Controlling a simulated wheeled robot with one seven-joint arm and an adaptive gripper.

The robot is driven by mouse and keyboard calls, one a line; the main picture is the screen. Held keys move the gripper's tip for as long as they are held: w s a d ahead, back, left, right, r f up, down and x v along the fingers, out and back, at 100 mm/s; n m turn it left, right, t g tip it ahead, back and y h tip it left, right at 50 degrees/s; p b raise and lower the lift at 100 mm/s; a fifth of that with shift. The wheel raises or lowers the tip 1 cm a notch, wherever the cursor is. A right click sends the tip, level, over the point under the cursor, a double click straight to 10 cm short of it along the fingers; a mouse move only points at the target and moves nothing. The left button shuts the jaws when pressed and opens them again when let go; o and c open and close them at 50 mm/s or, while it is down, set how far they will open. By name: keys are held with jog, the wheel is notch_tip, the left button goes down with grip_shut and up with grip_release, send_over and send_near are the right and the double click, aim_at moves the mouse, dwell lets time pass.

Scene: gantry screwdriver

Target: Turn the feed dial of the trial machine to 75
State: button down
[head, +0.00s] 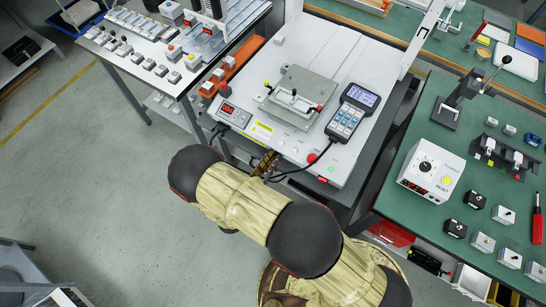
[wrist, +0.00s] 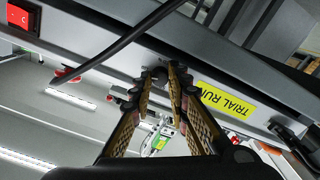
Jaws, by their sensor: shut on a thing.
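The trial machine (head: 335,60) is the white-topped unit at the centre of the head view. My gripper (head: 265,163) is at its front edge. In the wrist view, my gripper (wrist: 163,75) is shut on a small dark knob (wrist: 158,73) on the front panel, apparently the feed dial. The fingertips cover most of the knob, so its pointer and scale cannot be read. A yellow TRIAL RUN label (wrist: 224,99) is beside the fingers. A red digital display (head: 233,113) is on the machine's left front corner; its digits are too small to read surely.
A black cable (wrist: 115,48) crosses close to the fingers. A red switch (wrist: 20,16) is on the same panel. A keypad pendant (head: 352,112) lies on the machine, with a red button (head: 311,158) near its front edge. A green bench (head: 440,150) stands at right; the left floor is open.

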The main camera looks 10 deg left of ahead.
jog(key=c, duration=1.7)
grip_release()
jog(key=shift+v, duration=3.75)
